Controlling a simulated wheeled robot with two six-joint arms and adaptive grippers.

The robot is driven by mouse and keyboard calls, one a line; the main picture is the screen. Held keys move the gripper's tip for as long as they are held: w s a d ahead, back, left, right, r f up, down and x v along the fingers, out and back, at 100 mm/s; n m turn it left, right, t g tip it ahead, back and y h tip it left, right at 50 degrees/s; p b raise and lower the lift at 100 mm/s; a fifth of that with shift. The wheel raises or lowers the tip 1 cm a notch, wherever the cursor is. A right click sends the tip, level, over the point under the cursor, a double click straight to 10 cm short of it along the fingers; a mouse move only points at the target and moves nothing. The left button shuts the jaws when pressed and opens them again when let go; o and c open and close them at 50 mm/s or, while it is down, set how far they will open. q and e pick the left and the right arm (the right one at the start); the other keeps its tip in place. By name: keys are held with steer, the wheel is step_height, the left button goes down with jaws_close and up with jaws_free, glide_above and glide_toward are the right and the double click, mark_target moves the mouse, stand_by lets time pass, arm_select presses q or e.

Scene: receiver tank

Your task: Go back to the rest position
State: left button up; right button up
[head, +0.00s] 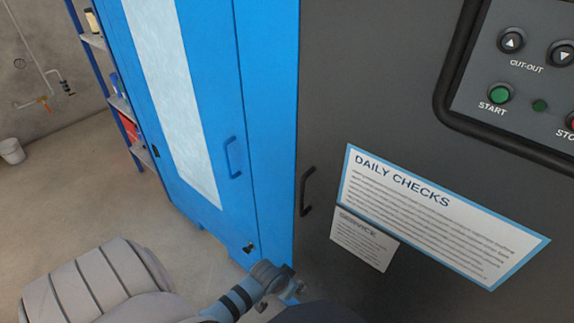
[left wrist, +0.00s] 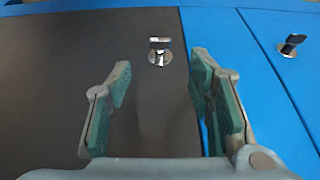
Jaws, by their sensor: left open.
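My left gripper (left wrist: 161,76) is open and empty in the left wrist view, its green-padded fingers wide apart. A silver latch (left wrist: 159,52) on the dark panel (left wrist: 75,75) shows beyond the fingertips, between the fingers. I cannot tell how far off it is. The right finger overlaps the edge of the blue panel (left wrist: 228,40) in the picture. In the head view my left arm comes in along the bottom, its wrist low in front of the dark panel (head: 350,80); its fingers cannot be made out there. My right gripper is not in view.
A blue cabinet (head: 270,120) with a handle (head: 233,158) and a latch (head: 250,247) stands left of the dark panel. The dark panel has a black handle (head: 305,191), a daily checks sign (head: 430,215) and a green start button (head: 499,95). Open floor (head: 60,205) lies left.

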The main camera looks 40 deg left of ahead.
arm_select(q)
steer(key=v, duration=0.3)
steer(key=shift+w, duration=0.2)
